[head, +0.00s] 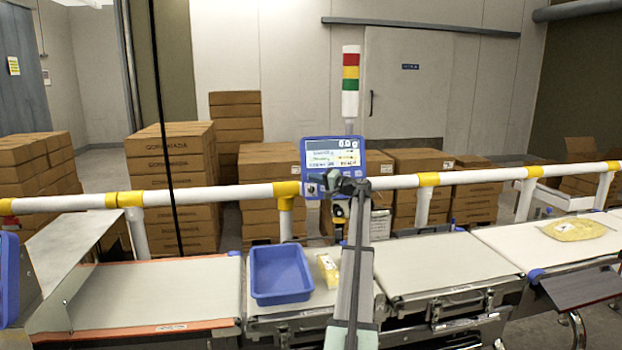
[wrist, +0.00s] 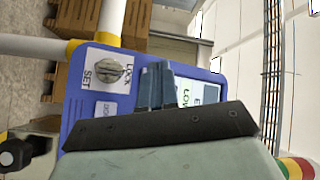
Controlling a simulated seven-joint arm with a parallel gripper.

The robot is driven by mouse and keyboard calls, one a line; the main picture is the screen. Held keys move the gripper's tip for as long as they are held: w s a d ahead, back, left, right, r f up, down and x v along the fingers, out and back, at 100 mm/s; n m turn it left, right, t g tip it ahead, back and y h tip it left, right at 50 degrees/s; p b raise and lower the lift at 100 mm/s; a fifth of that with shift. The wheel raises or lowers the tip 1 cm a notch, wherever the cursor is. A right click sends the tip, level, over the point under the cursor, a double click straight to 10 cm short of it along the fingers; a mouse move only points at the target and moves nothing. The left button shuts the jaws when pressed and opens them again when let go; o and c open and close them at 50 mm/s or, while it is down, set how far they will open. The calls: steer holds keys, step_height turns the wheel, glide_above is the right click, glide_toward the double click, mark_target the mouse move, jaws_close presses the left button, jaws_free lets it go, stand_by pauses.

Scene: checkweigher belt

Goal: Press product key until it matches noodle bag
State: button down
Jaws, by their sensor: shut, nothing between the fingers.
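In the wrist view the blue panel (wrist: 78,100) shows a SET/LOCK key switch (wrist: 112,68) and a pale key (wrist: 105,109). My gripper (head: 347,184) is shut and empty in front of the panel's lower part. Its fingertips (wrist: 158,82) cover part of the panel and display; contact cannot be told. A small yellow bag (head: 327,268) lies beside a blue tray, partly behind my arm. A flat yellow bag (head: 574,229) lies on the right belt.
The blue tray (head: 281,272) sits on the middle belt. A white rail (head: 240,193) with yellow joints runs behind the belts. A signal tower (head: 351,80) rises above the unit. Cartons (head: 170,165) are stacked behind. The left belt (head: 150,290) is clear.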

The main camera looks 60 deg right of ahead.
steer(key=shift+w+d, duration=0.15)
steer(key=shift+w+d+f, duration=0.1)
steer(key=shift+d, duration=0.05)
steer(key=shift+w+d+f, duration=0.15)
steer(key=shift+w+d, duration=0.1)
steer(key=shift+w, duration=0.05)
stand_by(1.0)
steer(key=shift+s+a, duration=0.1)
steer(key=shift+s+a+r, duration=0.2)
steer(key=shift+s+a, duration=0.25)
steer(key=shift+s, duration=0.05)
stand_by(0.5)
steer(key=s+a, duration=0.1)
steer(key=s+a+r, duration=0.1)
steer(key=s+a, duration=0.1)
steer(key=shift+s+a+r, duration=0.2)
steer(key=shift+r, duration=0.05)
stand_by(0.3)
stand_by(1.5)
